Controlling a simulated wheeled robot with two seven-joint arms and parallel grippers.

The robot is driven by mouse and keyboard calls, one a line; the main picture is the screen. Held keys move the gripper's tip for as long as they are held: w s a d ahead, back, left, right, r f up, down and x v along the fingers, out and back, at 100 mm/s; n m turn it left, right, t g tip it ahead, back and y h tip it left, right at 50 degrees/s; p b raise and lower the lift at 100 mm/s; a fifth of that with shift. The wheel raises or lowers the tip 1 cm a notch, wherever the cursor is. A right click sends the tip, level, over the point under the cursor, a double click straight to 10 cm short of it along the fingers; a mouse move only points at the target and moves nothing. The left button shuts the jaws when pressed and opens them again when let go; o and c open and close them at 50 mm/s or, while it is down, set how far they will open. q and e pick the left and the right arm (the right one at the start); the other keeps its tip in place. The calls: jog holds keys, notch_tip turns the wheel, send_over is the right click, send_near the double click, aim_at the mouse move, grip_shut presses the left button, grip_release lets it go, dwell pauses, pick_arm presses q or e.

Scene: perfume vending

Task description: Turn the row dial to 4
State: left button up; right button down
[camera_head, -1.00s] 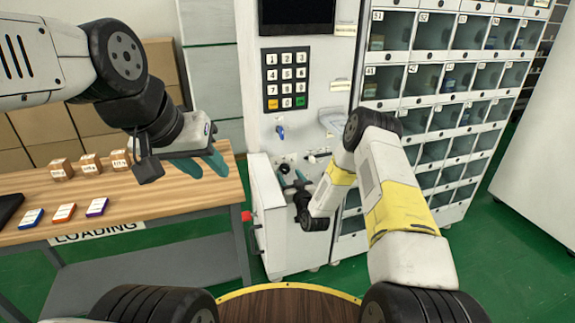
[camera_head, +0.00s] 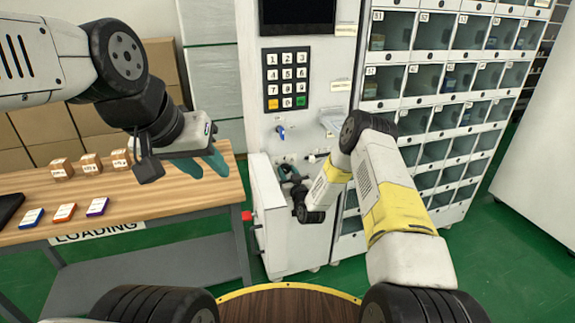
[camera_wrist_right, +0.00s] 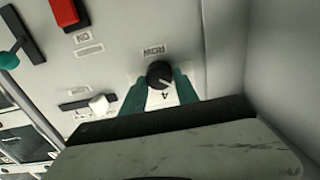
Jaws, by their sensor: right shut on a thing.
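A light pointer mark on the knob points toward the lower right. A 4 shows upside down just below the knob. My right gripper (camera_wrist_right: 160,80) has its green fingers on either side of the dial, shut on it. In the head view my right gripper (camera_head: 290,173) is at the lower panel of the machine, and the dial is hard to make out there. My left gripper (camera_head: 202,165) is open and empty above the wooden table.
A red switch (camera_wrist_right: 66,12), a white knob (camera_wrist_right: 98,103) and a green-tipped lever (camera_wrist_right: 10,60) are near the dial. The keypad (camera_head: 287,79) is higher up. The table (camera_head: 150,200) holds several small boxes. Lockers stand to the right.

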jog(key=m, duration=0.4)
jog(key=shift+d+f+m, duration=0.1)
jog(key=shift+d+m, duration=0.05)
jog(key=shift+m, duration=0.15)
jog(key=m, duration=0.5)
dwell(0.5)
jog(key=c, duration=0.9)
grip_release()
jog(key=shift+c, duration=0.2)
jog(key=v, duration=0.7)
jog(key=shift+s+d, duration=0.15)
jog(key=shift+s, duration=0.15)
